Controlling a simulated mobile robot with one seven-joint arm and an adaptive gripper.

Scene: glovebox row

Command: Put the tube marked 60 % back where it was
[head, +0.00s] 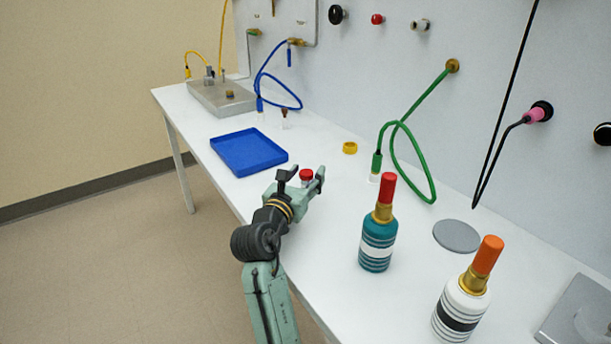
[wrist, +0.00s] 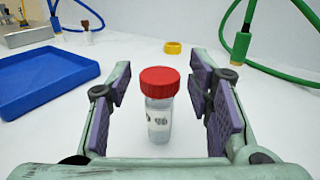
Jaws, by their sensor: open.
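A small clear tube with a red cap (wrist: 159,105) stands upright on the white table in the wrist view. Its label bears dark marks that are too small to read, so I cannot tell if it says 60 %. The red cap also shows in the head view (head: 306,174). My gripper (head: 302,178) is open, with the tube between or just beyond its purple-padded fingers (wrist: 165,105). The fingers stand apart from the tube on both sides. Another small tube with a brown cap (head: 285,118) stands near the blue hose, farther back.
A blue tray (head: 274,158) lies to the left of the tube. A yellow ring (head: 350,148) and a green hose (head: 431,190) are to the right. A teal bottle (head: 377,245), a white bottle (head: 455,315) and a grey disc (head: 456,236) stand nearer on the right.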

